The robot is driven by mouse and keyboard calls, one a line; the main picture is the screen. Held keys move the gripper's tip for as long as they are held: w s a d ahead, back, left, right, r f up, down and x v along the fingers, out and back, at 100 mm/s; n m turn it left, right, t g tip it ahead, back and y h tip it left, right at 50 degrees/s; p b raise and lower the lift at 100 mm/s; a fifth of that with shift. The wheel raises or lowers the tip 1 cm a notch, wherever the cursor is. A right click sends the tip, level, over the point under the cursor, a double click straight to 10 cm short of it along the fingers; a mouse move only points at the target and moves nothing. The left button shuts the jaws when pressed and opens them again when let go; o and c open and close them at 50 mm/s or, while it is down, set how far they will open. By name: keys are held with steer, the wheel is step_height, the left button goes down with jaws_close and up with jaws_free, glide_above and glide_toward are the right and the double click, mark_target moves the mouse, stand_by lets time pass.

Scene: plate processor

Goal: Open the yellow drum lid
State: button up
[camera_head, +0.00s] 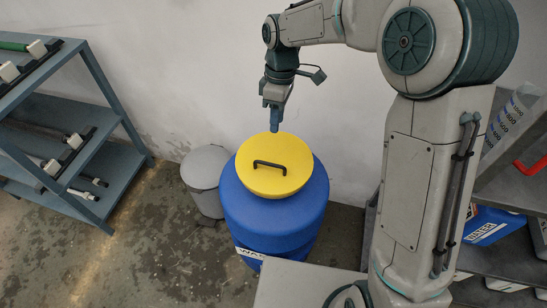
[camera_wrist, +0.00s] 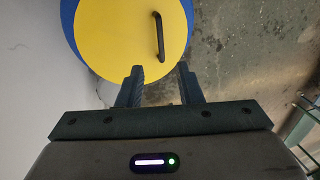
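The yellow lid (camera_head: 277,183) sits on top of the blue drum (camera_head: 270,220) and has a dark bar handle (camera_head: 270,164) across it. My gripper (camera_head: 273,120) points down above the far edge of the lid, beyond the handle. In the wrist view the lid (camera_wrist: 110,38) fills the upper middle, with the handle (camera_wrist: 160,36) ahead of the two fingers. My gripper (camera_wrist: 160,72) is open there, its fingers apart with nothing between them. The handle lies beyond the fingertips, roughly in line with the gap.
A grey bin (camera_head: 205,168) stands left of the drum. A blue-grey shelf (camera_head: 68,205) with tools is at the left. A wall is close behind. A rack (camera_head: 500,250) with containers stands at the right. The floor (camera_head: 150,265) at front left is clear.

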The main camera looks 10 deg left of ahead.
glide_above(274, 158)
steer(key=s, duration=0.4)
steer(key=x, duration=0.4)
steer(key=w+x, duration=0.1)
steer(key=x, duration=0.3)
steer(key=w+d+x, duration=0.1)
steer(key=x, duration=0.4)
steer(key=shift+w+f+b, duration=0.25)
steer(key=shift+f+b, duration=0.05)
steer(key=shift+b, duration=0.05)
